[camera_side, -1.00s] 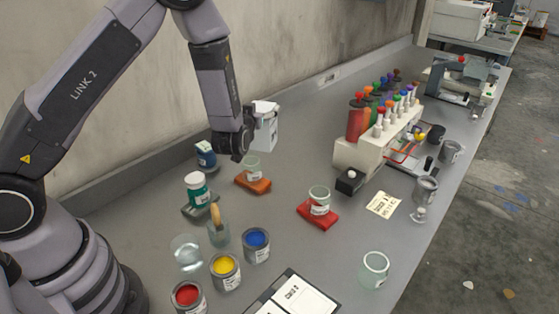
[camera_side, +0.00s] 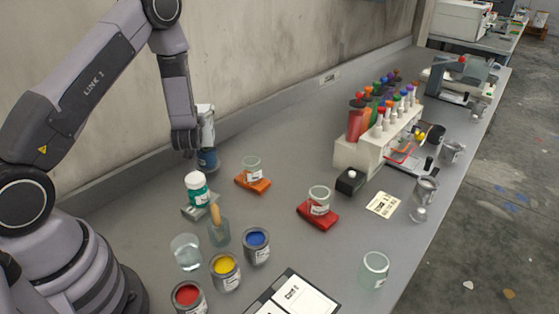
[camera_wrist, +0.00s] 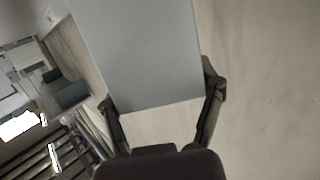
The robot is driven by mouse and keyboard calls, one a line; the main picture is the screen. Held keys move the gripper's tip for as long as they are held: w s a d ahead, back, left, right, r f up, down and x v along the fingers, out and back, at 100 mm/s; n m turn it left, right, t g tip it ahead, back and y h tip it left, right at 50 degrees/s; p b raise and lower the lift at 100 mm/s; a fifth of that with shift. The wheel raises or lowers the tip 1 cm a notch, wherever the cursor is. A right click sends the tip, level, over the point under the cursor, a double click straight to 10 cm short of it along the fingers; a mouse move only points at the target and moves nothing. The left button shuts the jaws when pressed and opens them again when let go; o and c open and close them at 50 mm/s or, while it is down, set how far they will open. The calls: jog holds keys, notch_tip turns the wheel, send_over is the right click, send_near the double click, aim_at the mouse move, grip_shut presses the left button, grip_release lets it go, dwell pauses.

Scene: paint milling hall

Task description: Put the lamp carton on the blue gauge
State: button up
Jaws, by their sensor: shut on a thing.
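The lamp carton, a pale upright box (camera_side: 207,122), is in my gripper (camera_side: 186,140) near the back wall. In the wrist view the carton (camera_wrist: 137,55) shows as a large plain grey face between the two dark fingers (camera_wrist: 163,115), which are shut on it. Below the carton in the side view is a dark blue piece with a pale label (camera_side: 208,160), seemingly the blue gauge or a jar standing on it. The carton's lower end overlaps its top in the picture. I cannot tell whether they touch.
Nearby stand a white-lidded teal jar (camera_side: 197,187), an orange block with a glass jar (camera_side: 253,182) and a red block with a jar (camera_side: 318,216). Open paint cans (camera_side: 256,246) stand in front. A bottle rack (camera_side: 372,152) is right.

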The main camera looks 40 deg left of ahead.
jog(key=shift+f, duration=0.65)
jog(key=shift+f, duration=0.2)
jog(key=o, duration=1.2)
jog(key=shift+o, duration=0.2)
